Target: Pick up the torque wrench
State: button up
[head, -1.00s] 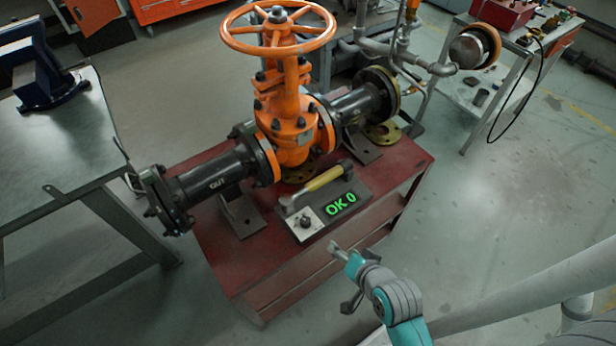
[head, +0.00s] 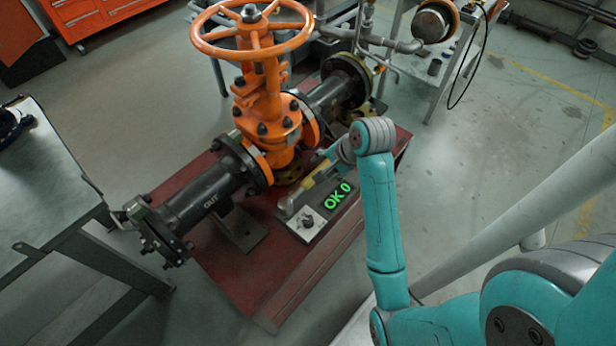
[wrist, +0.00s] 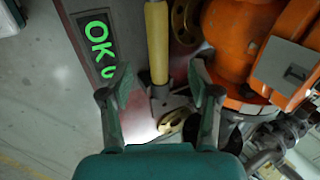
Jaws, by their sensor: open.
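The torque wrench (head: 303,192) has a yellow handle and a grey head at its near left end. In the wrist view the yellow handle (wrist: 157,42) runs down the middle, and a grey end piece lies between the fingers. My gripper (wrist: 160,92) is open with one finger on each side of it, and neither finger visibly touches it. In the head view my gripper (head: 328,166) is over the wrench's far end, partly hidden by my wrist.
The orange gate valve (head: 268,122) and its black pipe (head: 205,192) stand close behind the wrench on the red stand (head: 232,275). The valve body is near the right finger in the wrist view. A grey workbench (head: 45,190) is at left. Floor at right is open.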

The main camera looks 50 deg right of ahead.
aim_at(311, 182)
jog(key=x, duration=1)
jog(key=shift+s+f, duration=0.1)
jog(key=shift+f, duration=0.15)
jog(key=shift+r, duration=0.1)
grip_shut()
